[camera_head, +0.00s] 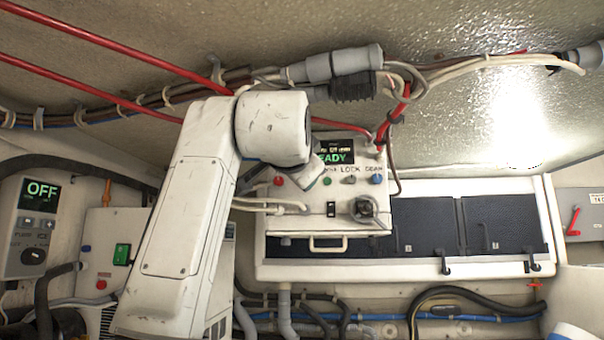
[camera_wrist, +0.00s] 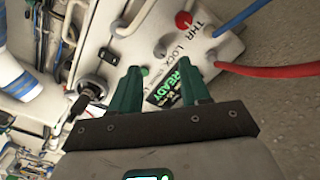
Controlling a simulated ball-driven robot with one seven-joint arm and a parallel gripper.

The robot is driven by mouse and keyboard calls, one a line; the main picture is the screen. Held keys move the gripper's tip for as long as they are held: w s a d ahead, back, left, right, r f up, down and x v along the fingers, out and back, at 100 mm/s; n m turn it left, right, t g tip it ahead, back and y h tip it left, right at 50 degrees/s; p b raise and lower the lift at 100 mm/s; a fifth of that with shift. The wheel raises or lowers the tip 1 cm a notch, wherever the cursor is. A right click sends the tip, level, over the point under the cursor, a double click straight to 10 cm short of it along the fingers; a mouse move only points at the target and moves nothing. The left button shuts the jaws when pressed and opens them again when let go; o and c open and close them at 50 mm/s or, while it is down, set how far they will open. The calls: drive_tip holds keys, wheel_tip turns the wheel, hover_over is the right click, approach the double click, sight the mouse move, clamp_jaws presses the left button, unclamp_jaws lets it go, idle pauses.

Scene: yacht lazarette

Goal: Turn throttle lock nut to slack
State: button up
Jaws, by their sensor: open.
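A white control box (camera_head: 291,222) carries a dark screen with green READY text (camera_head: 335,152); the screen also shows in the wrist view (camera_wrist: 175,84). A label with LOCK sits below the screen in the head view and reads THR LOCK in the wrist view. A small grey round fitting (camera_head: 349,180) sits under that label and may be the throttle lock nut; I cannot make out its shape. My gripper (camera_wrist: 160,92) is open and empty, its two green fingers apart in front of the box face. In the head view my arm hides the fingers.
A black knob (camera_head: 365,208) and a blue button (camera_head: 376,179) sit on the box. Cables cross above the box, and a dark-panelled white locker (camera_head: 420,268) stands behind at right.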

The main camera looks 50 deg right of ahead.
drive_tip(key=shift+p+x, duration=0.65)
drive_tip(key=shift+x, duration=2)
drive_tip(key=shift+c, duration=0.3)
clamp_jaws()
